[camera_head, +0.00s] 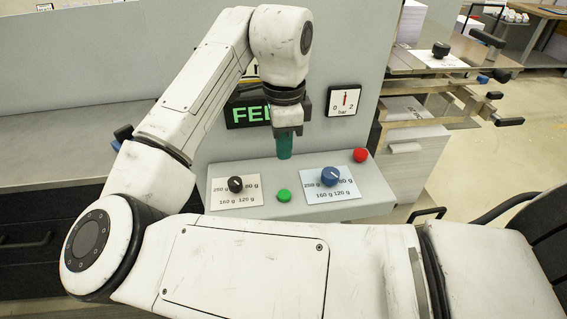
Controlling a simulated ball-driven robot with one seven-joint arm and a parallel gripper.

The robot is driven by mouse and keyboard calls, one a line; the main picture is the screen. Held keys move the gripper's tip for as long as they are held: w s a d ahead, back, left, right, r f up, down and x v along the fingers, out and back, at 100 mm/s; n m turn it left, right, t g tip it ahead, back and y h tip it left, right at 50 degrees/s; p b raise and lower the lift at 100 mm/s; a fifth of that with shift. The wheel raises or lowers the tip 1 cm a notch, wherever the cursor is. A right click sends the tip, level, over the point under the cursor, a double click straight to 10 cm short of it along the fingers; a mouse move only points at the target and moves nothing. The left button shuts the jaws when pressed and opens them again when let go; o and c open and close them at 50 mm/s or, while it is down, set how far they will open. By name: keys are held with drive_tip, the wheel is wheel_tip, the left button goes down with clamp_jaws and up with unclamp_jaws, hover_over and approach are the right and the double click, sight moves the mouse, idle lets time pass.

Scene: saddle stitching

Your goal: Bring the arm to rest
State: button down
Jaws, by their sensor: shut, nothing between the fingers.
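My white arm reaches up from the lower right, bends at the left and comes back to the upper middle. My gripper (284,153) hangs down at its end, just above the back part of the grey control panel (362,208). Its greenish fingertips are together with nothing seen between them. The panel carries a black knob (236,184), a blue knob (331,176), a green button (284,195) and a red button (360,155). The gripper appears apart from all of these.
A green-lettered display (245,112) is partly hidden behind my arm. A pressure gauge (344,100) is to its right. At the right stand paper stacks (415,165) and a metal feeder with black knobs (441,49). A grey worktop (60,145) lies at the left.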

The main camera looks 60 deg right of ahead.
drive_tip(key=shift+r, duration=0.8)
drive_tip(key=shift+s+f, duration=0.1)
